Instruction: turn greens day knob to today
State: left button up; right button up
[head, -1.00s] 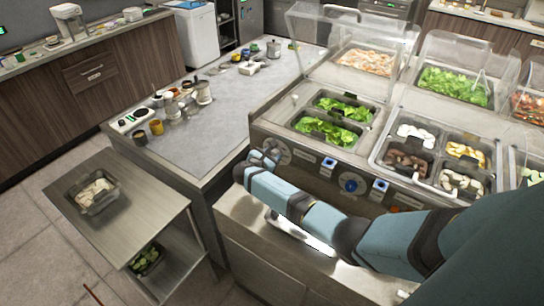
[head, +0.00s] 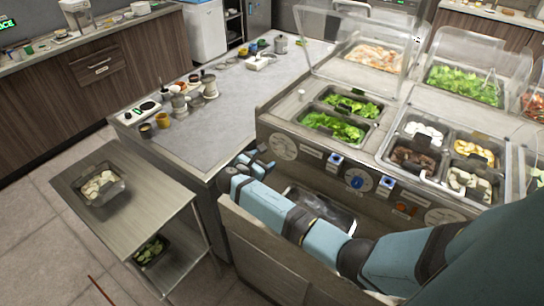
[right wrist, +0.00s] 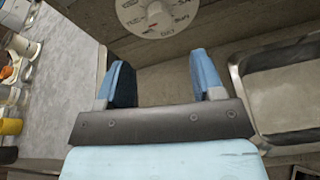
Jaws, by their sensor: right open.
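The greens day knob is a round white dial (head: 284,146) on the counter front, below the bins of leafy greens (head: 334,127). In the right wrist view the dial (right wrist: 158,14) is cut off by the top edge. Day lettering rings it, and a red mark shows near its centre; I cannot tell which day it points to. My right gripper (head: 254,164) is just left of and below the dial in the head view. In the right wrist view the gripper (right wrist: 163,78) is open, with nothing between its blue fingers, apart from the dial. My left gripper is not in view.
A blue knob (head: 357,183) and another round dial (head: 444,216) sit farther right on the panel. A metal pan (head: 320,208) lies in a recess below the panel. A steel cart (head: 127,212) stands at left. Clear lids (head: 356,42) rise above the bins.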

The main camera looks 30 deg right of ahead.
jog(key=shift+v, duration=2)
